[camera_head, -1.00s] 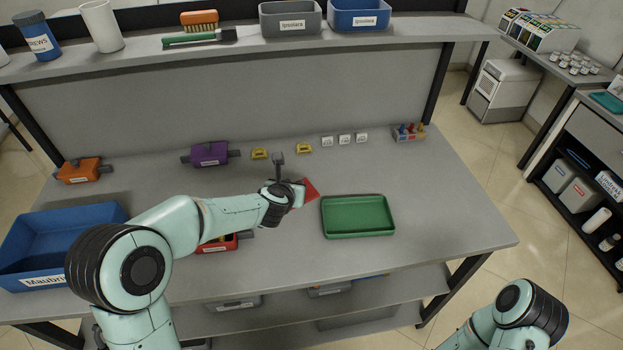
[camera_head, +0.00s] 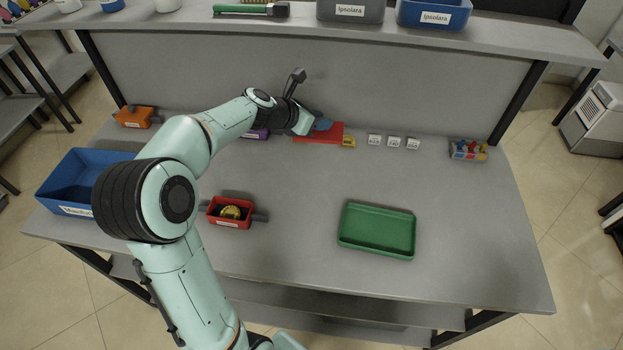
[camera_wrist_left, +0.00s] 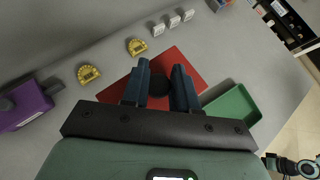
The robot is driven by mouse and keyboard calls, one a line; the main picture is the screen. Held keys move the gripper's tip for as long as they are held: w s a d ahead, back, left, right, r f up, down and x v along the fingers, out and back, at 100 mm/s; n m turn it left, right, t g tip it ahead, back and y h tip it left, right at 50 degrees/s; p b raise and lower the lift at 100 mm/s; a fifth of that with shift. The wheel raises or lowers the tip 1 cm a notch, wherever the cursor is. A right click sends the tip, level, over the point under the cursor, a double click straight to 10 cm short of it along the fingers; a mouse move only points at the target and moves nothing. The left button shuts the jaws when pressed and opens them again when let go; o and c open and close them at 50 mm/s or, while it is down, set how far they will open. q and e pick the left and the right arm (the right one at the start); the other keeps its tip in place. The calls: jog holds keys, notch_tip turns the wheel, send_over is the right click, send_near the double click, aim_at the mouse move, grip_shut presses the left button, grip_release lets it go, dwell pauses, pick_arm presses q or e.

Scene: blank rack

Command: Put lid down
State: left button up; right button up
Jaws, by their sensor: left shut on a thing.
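My left gripper (camera_head: 318,124) is at the back of the bench, shut on the dark knob of a flat red lid (camera_head: 325,134). In the left wrist view the two blue fingers (camera_wrist_left: 160,90) close around the knob, and the red lid (camera_wrist_left: 194,66) spreads out beyond them, roughly flat. I cannot tell whether it touches the bench top. An open red box (camera_head: 247,217) with a yellow, round-looking part inside stands at the front left of the bench, well away from the lid. My right gripper is not in view.
A green tray (camera_head: 377,252) stands at the front right. Yellow pieces (camera_wrist_left: 137,46), a purple box (camera_wrist_left: 22,108) and small white blocks (camera_head: 393,142) line the back near the lid. A blue bin (camera_head: 70,182) is at the left. The bench middle is clear.

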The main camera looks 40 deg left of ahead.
pick_arm(q)
jog(key=shift+s+a+r, duration=0.35)
jog(key=shift+s+a, duration=0.25)
jog(key=shift+s+a+f, duration=0.15)
jog(key=shift+s+f, duration=0.05)
jog(key=shift+f, duration=0.1)
notch_tip(320, 180, down, 14)
jog(key=b, duration=0.5)
jog(key=shift+f, duration=0.1)
notch_tip(320, 180, down, 5)
jog(key=shift+b, duration=1.2)
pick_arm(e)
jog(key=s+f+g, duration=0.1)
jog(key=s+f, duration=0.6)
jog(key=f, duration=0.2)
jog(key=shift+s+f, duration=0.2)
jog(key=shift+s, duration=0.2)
pick_arm(q)
jog(key=shift+w, duration=0.1)
